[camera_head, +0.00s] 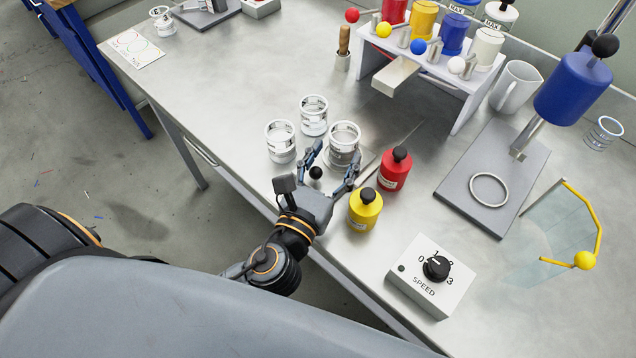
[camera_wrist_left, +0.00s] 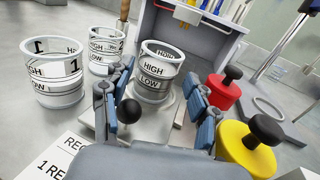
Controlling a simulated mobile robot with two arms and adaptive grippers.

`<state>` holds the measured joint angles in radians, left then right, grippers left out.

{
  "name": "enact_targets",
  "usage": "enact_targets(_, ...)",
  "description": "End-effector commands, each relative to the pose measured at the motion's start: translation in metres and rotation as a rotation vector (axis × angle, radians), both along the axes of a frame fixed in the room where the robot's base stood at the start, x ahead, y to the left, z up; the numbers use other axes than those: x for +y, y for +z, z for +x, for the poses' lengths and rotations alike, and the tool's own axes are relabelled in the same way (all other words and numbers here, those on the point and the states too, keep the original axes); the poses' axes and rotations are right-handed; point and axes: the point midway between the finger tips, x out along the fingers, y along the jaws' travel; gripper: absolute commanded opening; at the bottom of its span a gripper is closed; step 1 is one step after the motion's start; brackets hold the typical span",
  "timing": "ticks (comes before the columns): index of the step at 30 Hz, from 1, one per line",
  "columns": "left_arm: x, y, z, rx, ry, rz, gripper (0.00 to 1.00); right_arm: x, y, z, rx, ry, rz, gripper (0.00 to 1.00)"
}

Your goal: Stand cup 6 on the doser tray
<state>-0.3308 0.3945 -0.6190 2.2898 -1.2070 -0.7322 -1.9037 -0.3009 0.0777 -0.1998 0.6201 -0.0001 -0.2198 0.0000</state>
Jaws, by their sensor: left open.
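My left gripper (camera_head: 330,178) is open, low over the bench's front edge. Its fingers, also in the left wrist view (camera_wrist_left: 160,105), point at a clear cup (camera_head: 344,143) marked HIGH and LOW (camera_wrist_left: 158,70). The cup stands upright on a small pale plate (camera_wrist_left: 180,108), just beyond the fingertips; its number is not readable. Two similar cups stand to its left: one (camera_head: 281,142) shows a 1 in the wrist view (camera_wrist_left: 54,70), the other (camera_head: 314,115) stands farther back. I cannot tell which is cup 6 or which surface is the doser tray. My right gripper is out of view.
A black ball knob (camera_head: 316,172) sits between the fingers. Red (camera_head: 396,172) and yellow (camera_head: 364,211) bottles stand close on the right. A white gantry (camera_head: 470,88) with bottles stands behind, a speed box (camera_head: 432,278) at front right. The bench's left middle (camera_head: 215,85) is clear.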

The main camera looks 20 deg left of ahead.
Motion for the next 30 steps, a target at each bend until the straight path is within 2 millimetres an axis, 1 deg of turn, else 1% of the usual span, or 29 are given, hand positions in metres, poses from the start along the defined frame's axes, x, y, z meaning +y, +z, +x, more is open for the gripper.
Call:
enact_targets(1,0.0,-0.005,-0.013,0.005,-0.002,0.0,0.59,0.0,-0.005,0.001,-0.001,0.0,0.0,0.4)
enact_targets(6,0.001,-0.004,-0.049,0.005,-0.002,0.0,0.59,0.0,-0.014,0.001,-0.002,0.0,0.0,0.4)
enact_targets(12,0.003,-0.003,-0.079,0.003,0.0,0.001,0.59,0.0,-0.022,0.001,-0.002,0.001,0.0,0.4)
enact_targets(15,0.003,-0.002,-0.086,0.002,0.0,0.001,0.59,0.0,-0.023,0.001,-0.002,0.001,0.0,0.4)
enact_targets(18,0.003,0.0,-0.09,-0.001,0.0,0.0,0.59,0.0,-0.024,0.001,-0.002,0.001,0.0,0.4)
enact_targets(30,0.003,0.0,-0.09,-0.001,0.0,0.001,0.59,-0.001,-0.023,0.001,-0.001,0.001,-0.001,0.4)
